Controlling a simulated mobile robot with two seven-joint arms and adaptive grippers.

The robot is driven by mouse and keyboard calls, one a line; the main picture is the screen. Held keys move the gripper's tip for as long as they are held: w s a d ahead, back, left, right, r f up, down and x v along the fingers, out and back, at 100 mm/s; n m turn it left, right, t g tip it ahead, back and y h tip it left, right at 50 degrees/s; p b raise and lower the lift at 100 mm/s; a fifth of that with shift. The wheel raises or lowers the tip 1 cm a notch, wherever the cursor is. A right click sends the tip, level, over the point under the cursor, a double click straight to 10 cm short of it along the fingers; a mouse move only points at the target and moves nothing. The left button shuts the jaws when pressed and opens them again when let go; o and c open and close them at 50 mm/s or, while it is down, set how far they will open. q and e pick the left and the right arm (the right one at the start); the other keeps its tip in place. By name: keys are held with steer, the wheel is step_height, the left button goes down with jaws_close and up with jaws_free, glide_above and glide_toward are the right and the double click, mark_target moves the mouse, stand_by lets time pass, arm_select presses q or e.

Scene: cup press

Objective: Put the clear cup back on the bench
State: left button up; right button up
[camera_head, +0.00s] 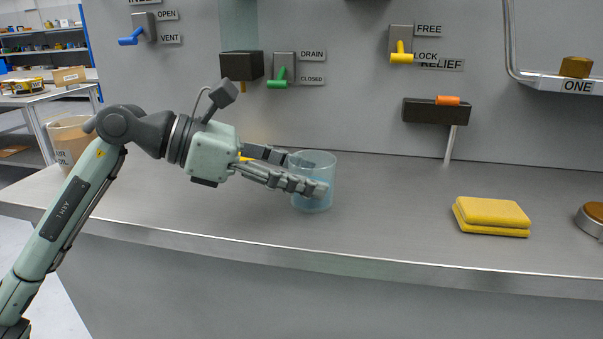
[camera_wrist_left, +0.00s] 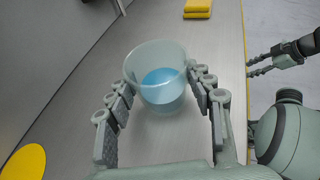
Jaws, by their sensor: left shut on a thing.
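The clear cup (camera_head: 313,190) stands upright near the middle of the bench (camera_head: 400,225), with blue liquid inside. My left gripper (camera_head: 306,172) reaches it from the left and is shut on it, one finger on each side of its wall. In the left wrist view the cup (camera_wrist_left: 160,78) sits between the fingertips of my left gripper (camera_wrist_left: 165,85). The cup's base is at or very near the bench top; I cannot tell whether it touches. My right gripper (camera_wrist_left: 250,67) shows at the right of the left wrist view, its fingers apart and empty, beyond the bench edge.
The panel behind carries blue, green, yellow and orange levers. A brown bin (camera_head: 70,140) stands at left. Bench between cup and sponges is clear.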

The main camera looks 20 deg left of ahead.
arm_select(q)
steer(key=o, duration=1.3)
arm_select(e)
steer(key=shift+w+a+r, duration=0.15)
steer(key=shift+w+a, duration=0.15)
arm_select(q)
steer(key=shift+r, duration=0.15)
steer(key=b+v, duration=0.1)
steer(key=v, duration=1)
steer(key=shift+a, duration=0.1)
steer(key=shift+s+a+r, duration=0.2)
steer(key=shift+s+a, duration=0.1)
arm_select(e)
steer(key=w+a+r+t+y, duration=0.2)
steer(key=w+a+r+t, duration=0.2)
steer(key=w+a, duration=0.1)
steer(key=shift+r+n, duration=0.25)
steer(key=shift+n, duration=0.15)
